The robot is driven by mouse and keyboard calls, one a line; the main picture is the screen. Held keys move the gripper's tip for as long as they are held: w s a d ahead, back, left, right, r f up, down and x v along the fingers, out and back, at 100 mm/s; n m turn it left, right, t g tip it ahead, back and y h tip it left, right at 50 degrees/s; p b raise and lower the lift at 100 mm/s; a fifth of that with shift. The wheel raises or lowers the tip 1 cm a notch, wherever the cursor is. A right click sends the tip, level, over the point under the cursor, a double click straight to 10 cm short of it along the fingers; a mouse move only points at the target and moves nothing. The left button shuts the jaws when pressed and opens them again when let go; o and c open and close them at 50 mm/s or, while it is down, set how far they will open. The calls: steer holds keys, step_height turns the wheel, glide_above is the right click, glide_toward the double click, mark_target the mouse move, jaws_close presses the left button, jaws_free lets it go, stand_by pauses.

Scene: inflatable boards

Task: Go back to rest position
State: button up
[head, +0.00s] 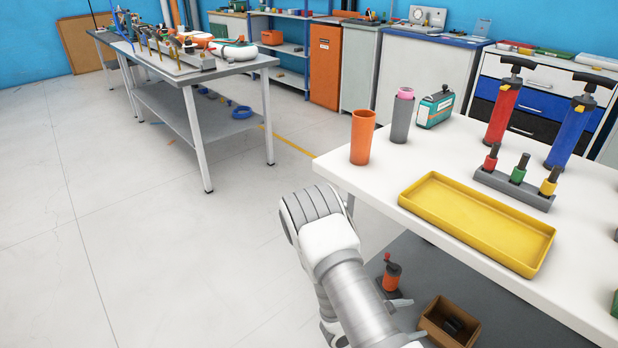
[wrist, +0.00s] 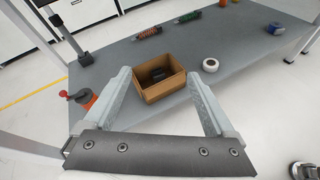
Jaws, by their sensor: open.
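My gripper (wrist: 160,95) is open and empty in the wrist view, its two fingers spread wide apart. Between and beyond the fingers, a brown open box (wrist: 160,88) with a dark object inside stands on the grey lower shelf (wrist: 245,75) of the white table. The brown box also shows in the head view (head: 432,322), right of my arm.
An orange-and-dark tool (head: 391,273) stands on the shelf near my arm. The white tabletop (head: 380,178) above holds a yellow tray (head: 478,222), an orange cup (head: 362,137) and two pumps (head: 503,100). A white tape roll (wrist: 210,65) lies beside the box. Open floor (head: 150,250) lies to the left.

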steer(key=s+a+r+m+g+y, duration=0.1)
steer(key=s+r+m+g+y, duration=0.15)
steer(key=r+m, duration=0.6)
steer(key=s+r+m+g+y, duration=0.1)
steer(key=s+r+m+g, duration=0.15)
steer(key=r, duration=1.05)
steer(key=s+a+r+m+t+y, duration=0.35)
steer(key=s+a+r+y, duration=0.2)
steer(key=r, duration=0.35)
steer(key=s+a+r+m+t+y, duration=0.3)
steer(key=s+a+r+m+y, duration=0.15)
steer(key=s+r, duration=0.4)
step_height(320, 180, up, 21)
steer(key=w+a+p, duration=0.1)
steer(key=p, duration=1.8)
steer(key=shift+w, duration=0.2)
